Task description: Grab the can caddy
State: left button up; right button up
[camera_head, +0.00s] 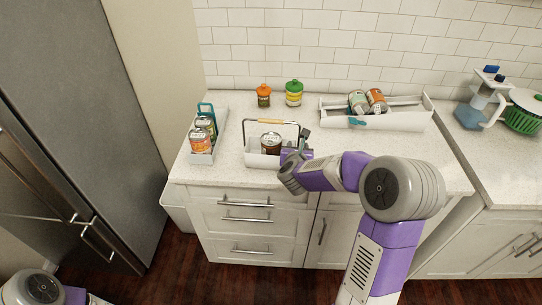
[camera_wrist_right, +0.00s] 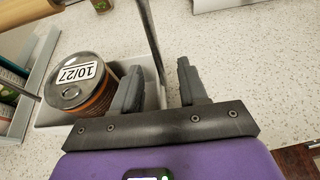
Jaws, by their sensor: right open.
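A white can caddy (camera_head: 262,160) with a dark upright handle frame and a wooden grip (camera_head: 270,121) stands mid-counter near the front edge. It holds a can (camera_head: 270,142); the wrist view shows that can's lid labelled 10/27 (camera_wrist_right: 83,80), the caddy's white rim (camera_wrist_right: 58,112) and part of the wooden grip (camera_wrist_right: 30,10). My right gripper (camera_head: 303,143) is at the caddy's right end. In the right wrist view its open fingers (camera_wrist_right: 163,88) straddle the dark handle post, with no clear contact visible. Only part of my left arm shows at the bottom left; its gripper is not visible.
A white tray (camera_head: 203,158) with cans and a teal handle stands left of the caddy. A long white holder (camera_head: 390,121) with two cans lies at the back right. Orange-lidded (camera_head: 263,95) and green-lidded (camera_head: 293,93) jars stand behind. Counter between is clear.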

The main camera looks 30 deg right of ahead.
grip_shut()
dwell(1.3)
jog(key=shift+r, duration=0.15)
